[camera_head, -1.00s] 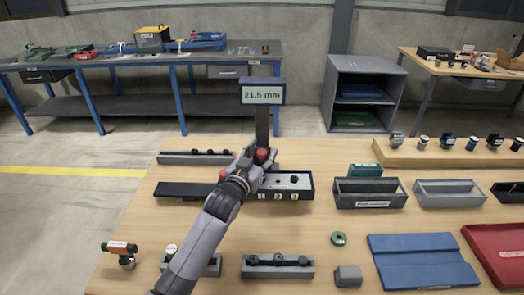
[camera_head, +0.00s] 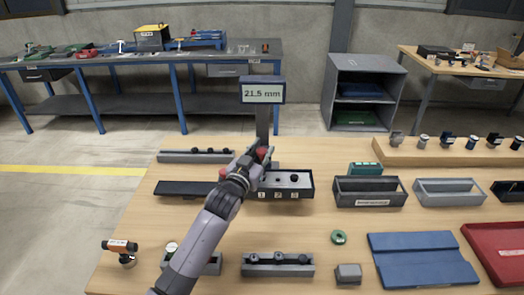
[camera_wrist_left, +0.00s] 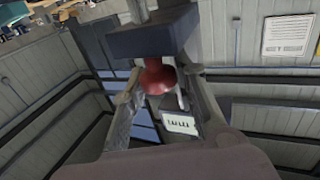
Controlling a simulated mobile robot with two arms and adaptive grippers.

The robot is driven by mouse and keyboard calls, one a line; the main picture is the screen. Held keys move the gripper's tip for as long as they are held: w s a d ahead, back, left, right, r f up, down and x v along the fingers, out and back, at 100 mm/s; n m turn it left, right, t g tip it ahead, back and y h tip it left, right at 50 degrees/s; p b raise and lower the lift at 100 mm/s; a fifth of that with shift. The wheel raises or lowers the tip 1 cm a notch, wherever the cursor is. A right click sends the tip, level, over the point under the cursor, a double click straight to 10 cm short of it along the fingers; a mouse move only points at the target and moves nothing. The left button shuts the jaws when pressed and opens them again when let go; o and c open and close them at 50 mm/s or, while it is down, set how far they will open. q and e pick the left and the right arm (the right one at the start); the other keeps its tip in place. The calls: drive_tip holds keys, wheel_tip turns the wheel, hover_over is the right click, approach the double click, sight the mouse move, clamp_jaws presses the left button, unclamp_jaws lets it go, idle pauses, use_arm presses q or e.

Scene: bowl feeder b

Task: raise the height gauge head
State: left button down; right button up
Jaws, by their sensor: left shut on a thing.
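The height gauge stands at the middle of the wooden table, its dark column (camera_head: 262,122) topped by a display (camera_head: 262,90) reading 21.5 mm. My left gripper (camera_head: 257,160) is at the lower part of the column and hides most of the gauge head. In the left wrist view a red ball-shaped knob (camera_wrist_left: 158,77) sits below a dark block (camera_wrist_left: 150,38), between the two fingers of my left gripper (camera_wrist_left: 160,95). The gripper is shut on the red knob. My right gripper is not in view.
A dark tray with numbered places (camera_head: 295,181) lies right of the gauge base. Grey bins (camera_head: 370,199) and a blue mat (camera_head: 420,262) are further right. A grey block holder (camera_head: 278,270) and a green ring (camera_head: 338,237) lie nearer. Bare table lies between them.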

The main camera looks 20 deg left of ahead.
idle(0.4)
use_arm(q)
wheel_tip(320, 180, up, 5)
drive_tip(key=p, duration=0.3)
drive_tip(key=shift+f+p, duration=0.15)
drive_tip(key=shift+p, duration=0.2)
drive_tip(key=c, duration=1.6)
unclamp_jaws()
drive_tip(key=shift+o, duration=1.4)
drive_tip(key=shift+f, duration=0.15)
drive_tip(key=shift+s, duration=0.1)
drive_tip(key=s+a, duration=0.1)
drive_tip(key=s, duration=1)
drive_tip(key=shift+s+a, duration=0.15)
drive_tip(key=shift+s, duration=0.25)
